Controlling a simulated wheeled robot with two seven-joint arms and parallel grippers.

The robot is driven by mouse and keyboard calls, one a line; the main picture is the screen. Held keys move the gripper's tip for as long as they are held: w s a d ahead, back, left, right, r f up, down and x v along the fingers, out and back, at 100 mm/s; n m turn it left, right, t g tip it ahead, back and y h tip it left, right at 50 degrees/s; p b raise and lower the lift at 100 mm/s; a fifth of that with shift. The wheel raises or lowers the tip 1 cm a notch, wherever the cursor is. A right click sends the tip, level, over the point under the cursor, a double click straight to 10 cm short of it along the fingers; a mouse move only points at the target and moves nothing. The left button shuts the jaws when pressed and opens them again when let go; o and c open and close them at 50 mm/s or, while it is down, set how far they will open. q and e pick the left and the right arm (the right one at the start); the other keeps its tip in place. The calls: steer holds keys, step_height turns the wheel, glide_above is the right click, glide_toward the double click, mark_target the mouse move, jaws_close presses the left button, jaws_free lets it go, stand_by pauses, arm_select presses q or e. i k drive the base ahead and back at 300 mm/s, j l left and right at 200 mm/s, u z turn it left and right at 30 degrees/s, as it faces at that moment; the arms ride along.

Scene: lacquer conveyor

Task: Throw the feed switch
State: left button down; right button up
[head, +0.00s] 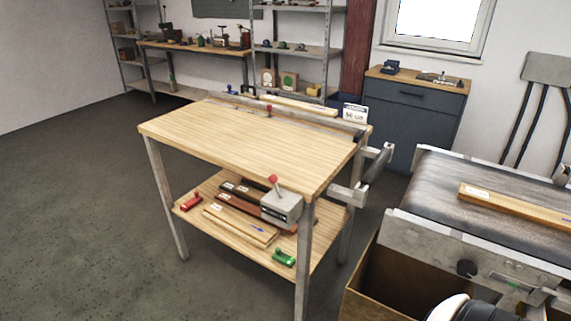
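A grey box (282,208) with a lever is fixed at the front right corner of the wooden table, just below the tabletop; it looks like the feed switch. Its lever ends in a red knob (273,179) that stands up above the box and leans slightly left. The label on the box's front is too small to read. Neither of my grippers is in view.
The wooden table (225,140) has a clear top, with a rail along its back. Its lower shelf (215,240) holds boards and clamps. A conveyor (440,185) carrying a board (510,203) stands at right, above a brown bin (385,290). Open floor (80,220) lies left.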

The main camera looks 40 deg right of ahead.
mark_target(273, 178)
steer(key=i+j+z, duration=0.1)
steer(key=i+z, duration=0.15)
steer(key=z, duration=0.15)
steer(key=i+j+z, duration=0.2)
steer(key=z, duration=0.25)
steer(key=i+j+z, duration=0.15)
steer(key=z, duration=0.25)
steer(key=i+j+z, duration=0.15)
steer(key=j+z, duration=0.25)
steer(key=i+j+z, duration=0.1)
steer(key=j+z, duration=0.2)
steer(key=z, duration=0.15)
